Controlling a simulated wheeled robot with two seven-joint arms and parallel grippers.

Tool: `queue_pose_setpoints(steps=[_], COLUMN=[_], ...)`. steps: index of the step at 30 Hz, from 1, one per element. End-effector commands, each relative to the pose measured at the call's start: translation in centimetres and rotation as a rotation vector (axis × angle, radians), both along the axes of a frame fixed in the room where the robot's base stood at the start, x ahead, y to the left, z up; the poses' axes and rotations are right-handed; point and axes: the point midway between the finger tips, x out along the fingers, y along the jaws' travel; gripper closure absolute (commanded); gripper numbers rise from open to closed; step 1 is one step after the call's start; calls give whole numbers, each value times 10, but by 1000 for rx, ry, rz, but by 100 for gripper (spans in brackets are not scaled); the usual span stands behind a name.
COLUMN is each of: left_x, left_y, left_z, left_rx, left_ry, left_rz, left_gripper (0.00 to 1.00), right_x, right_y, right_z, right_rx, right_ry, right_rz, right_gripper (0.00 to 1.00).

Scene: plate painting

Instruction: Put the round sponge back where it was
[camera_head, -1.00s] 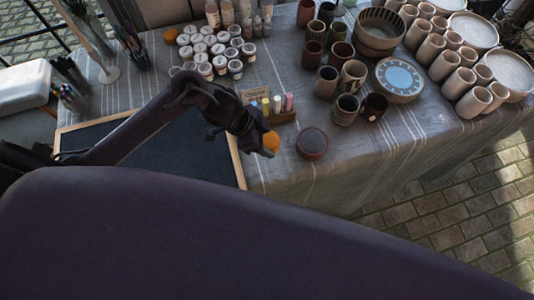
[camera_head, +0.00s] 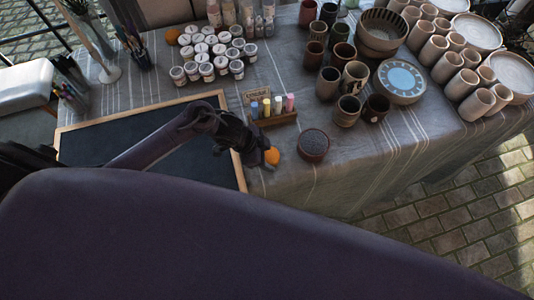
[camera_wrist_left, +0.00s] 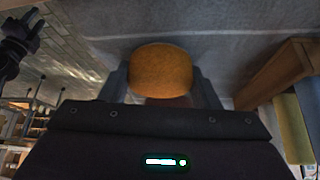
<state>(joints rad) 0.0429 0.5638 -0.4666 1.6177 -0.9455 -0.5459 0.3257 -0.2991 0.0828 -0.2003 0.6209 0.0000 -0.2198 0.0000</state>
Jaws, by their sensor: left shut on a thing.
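The round orange sponge (camera_head: 272,156) is held at the end of my left gripper (camera_head: 262,155), near the front edge of the table, left of a small round dark dish (camera_head: 313,145) with a grey top. In the left wrist view the sponge (camera_wrist_left: 160,70) sits between the two fingers of the left gripper (camera_wrist_left: 160,84), which is shut on it. The cloth shows behind it. I cannot tell whether the sponge touches the cloth. A dark jointed part at the upper left of the wrist view may be my right gripper (camera_wrist_left: 18,45); its jaws are unclear.
A wood-framed black board (camera_head: 120,130) lies under my left arm. A wooden holder with chalk sticks (camera_head: 278,119) stands just behind the sponge. Paint jars (camera_head: 207,69), another orange round thing (camera_head: 172,37) and brown cups (camera_head: 348,110) stand farther back. Bare cloth lies right of the dish.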

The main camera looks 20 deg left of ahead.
Motion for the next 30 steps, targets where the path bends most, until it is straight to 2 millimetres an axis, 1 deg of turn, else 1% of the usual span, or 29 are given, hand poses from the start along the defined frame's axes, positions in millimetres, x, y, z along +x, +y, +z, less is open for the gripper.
queue_pose_setpoints(steps=[2, 3, 7, 14, 19, 23, 30], left_x=[0, 0, 0, 0, -1, -5, -15], left_y=[0, 0, 0, 0, 3, 14, 38], left_z=[-4, -2, -2, -2, 7, 26, 71], left_rx=[1, 1, 1, 0, 1, 3, 3], left_ry=[0, 0, 0, 0, -3, -2, -3], left_rz=[0, 0, 0, 0, -1, -2, -2], left_gripper=[65, 39, 22, 22, 22, 22, 22], right_x=[0, 0, 0, -1, -1, -1, -2], right_y=[1, 2, 4, 5, 5, 5, 3], right_z=[-2, -1, -1, -1, 1, 3, 6], right_rx=[2, 2, 5, 6, 6, 6, 4], right_ry=[0, 0, 1, 1, 1, 2, 2], right_rz=[0, 0, -1, 0, 0, -1, -2], right_gripper=[64, 64, 64, 64, 64, 64, 64])
